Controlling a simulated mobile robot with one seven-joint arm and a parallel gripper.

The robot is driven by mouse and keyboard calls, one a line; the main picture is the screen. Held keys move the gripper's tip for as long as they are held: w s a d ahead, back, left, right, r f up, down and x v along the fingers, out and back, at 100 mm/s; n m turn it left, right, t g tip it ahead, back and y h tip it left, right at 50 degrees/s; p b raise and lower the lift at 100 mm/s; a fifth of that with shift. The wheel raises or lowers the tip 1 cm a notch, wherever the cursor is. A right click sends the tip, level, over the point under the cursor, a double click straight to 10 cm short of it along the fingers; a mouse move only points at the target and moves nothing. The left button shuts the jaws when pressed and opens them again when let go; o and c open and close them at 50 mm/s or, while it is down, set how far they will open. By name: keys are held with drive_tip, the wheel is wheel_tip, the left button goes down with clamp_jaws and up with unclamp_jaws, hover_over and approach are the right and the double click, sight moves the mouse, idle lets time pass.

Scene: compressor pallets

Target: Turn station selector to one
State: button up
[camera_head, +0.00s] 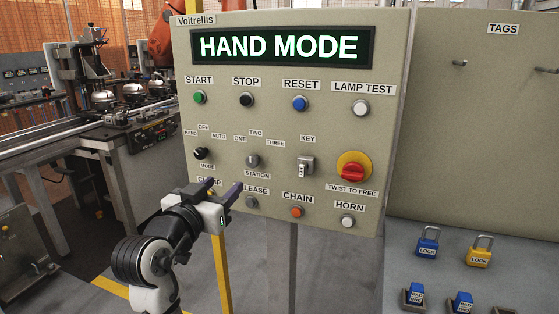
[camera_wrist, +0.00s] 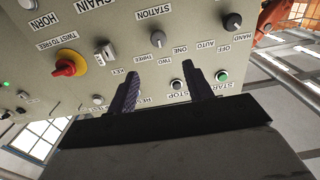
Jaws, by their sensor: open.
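The station selector (camera_head: 253,161) is a small grey knob above the STATION label, with ONE, TWO and THREE marked around it. It looks roughly upright, toward TWO, but its exact pointing is hard to tell. It also shows in the wrist view (camera_wrist: 158,39), where the panel appears upside down. My gripper (camera_head: 224,186) is open and empty, in front of the panel, just below and left of the selector in the head view. In the wrist view its dark fingers (camera_wrist: 149,57) stand apart, with the selector between and beyond their tips. No contact shows.
The black mode knob (camera_head: 201,154) is left of the selector; the key switch (camera_head: 306,165) and red twist-to-free knob (camera_head: 353,169) are right. Push buttons line the rows above and below. The display (camera_head: 281,47) reads HAND MODE. Padlocks (camera_head: 428,245) lie at right.

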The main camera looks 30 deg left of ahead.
sight(251, 161)
drive_tip(key=p+x, duration=0.3)
drive_tip(key=x, duration=1)
drive_tip(key=shift+w+f, duration=0.2)
drive_tip(key=shift+w, duration=0.15)
drive_tip(key=shift+c, duration=0.4)
drive_tip(key=c, duration=0.9)
drive_tip(key=shift+o, duration=0.2)
